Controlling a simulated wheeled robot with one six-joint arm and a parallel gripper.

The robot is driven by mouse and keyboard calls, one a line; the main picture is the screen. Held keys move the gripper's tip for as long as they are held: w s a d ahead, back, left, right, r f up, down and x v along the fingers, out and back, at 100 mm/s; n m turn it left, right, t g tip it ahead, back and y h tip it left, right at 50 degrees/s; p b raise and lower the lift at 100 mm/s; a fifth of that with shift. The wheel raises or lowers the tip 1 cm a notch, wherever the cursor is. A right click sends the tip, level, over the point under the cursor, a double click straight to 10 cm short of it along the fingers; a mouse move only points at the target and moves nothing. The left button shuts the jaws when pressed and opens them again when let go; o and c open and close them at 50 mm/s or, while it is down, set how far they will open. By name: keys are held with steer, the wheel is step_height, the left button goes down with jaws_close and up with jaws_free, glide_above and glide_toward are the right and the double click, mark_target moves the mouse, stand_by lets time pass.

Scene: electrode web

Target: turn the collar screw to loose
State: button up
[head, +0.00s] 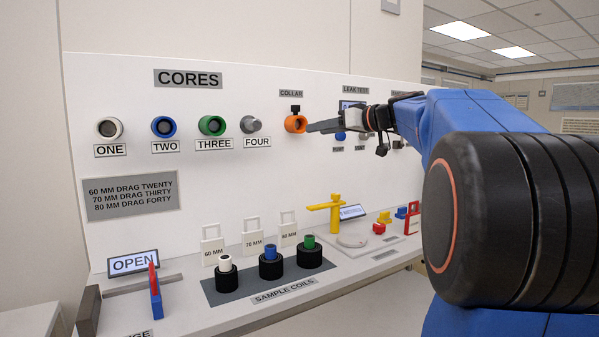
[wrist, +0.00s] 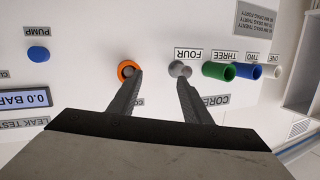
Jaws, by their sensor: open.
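The orange collar (head: 295,124) sits on the white upright panel under the COLLAR label. Its black screw (head: 295,108) stands up from the top of the ring. My gripper (head: 318,127) is just right of the collar in the head view, its fingers pointing toward the panel. In the wrist view, which is upside down, my gripper (wrist: 158,76) is open with nothing between its fingers. The left finger there overlaps the lower right of the collar (wrist: 125,68), and the screw is not visible, probably behind that finger. I cannot tell whether the finger touches.
The grey FOUR core (head: 251,124) is left of the collar and near the right fingertip in the wrist view. Green, blue and white cores (head: 109,127) are farther left. The blue pump button (wrist: 38,54) is on the other side. Sample coils (head: 270,262) stand on the bench below.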

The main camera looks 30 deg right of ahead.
steer(key=s+a+f+g, duration=0.3)
steer(key=s+a+f, duration=0.1)
steer(key=a+f, duration=0.6)
steer(key=shift+s+a+f+m, duration=0.25)
steer(key=shift+s+f+m, duration=0.1)
steer(key=shift+s+m, duration=0.05)
